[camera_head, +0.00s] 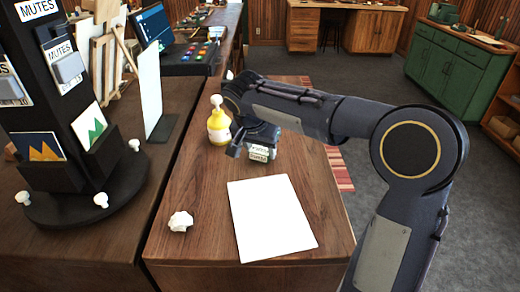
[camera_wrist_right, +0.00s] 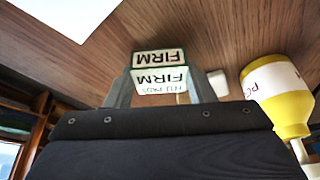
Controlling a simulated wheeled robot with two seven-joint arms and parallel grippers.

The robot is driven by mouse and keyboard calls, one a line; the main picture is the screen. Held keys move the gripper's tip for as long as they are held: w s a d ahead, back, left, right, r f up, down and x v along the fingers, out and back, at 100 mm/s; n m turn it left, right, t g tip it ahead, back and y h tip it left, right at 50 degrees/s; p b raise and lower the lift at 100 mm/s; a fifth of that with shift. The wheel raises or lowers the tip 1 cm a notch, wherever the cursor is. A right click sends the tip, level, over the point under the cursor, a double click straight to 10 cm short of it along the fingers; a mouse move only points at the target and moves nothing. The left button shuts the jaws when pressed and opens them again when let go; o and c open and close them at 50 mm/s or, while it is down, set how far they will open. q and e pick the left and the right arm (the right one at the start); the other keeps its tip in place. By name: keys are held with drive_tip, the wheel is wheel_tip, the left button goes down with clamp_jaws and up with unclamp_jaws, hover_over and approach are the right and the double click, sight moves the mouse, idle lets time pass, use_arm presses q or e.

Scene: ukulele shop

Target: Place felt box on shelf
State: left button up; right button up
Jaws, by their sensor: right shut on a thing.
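The felt box is a small white and dark green box marked "FIRM" (camera_head: 260,154). My right gripper (camera_head: 252,146) is shut on it, over the far part of the wooden table (camera_head: 190,250). In the right wrist view, the box (camera_wrist_right: 160,72) sits between the two fingers, its lettering upside down. I cannot tell if the box touches the tabletop. A wooden shelf unit (camera_head: 497,128) shows partly at the right edge of the head view, well away from the box. My left gripper is not in view.
A yellow and white bottle (camera_head: 219,128) stands just left of my right gripper; it also shows in the right wrist view (camera_wrist_right: 277,100). A white sheet (camera_head: 270,218) and crumpled paper (camera_head: 181,221) lie nearer. A black "MUTES" stand (camera_head: 75,120) is at left.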

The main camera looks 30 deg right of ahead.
drive_tip(key=shift+f, duration=0.35)
drive_tip(key=shift+f, duration=0.2)
drive_tip(key=o, duration=0.9)
drive_tip(key=shift+o, duration=0.2)
drive_tip(key=shift+r, duration=0.1)
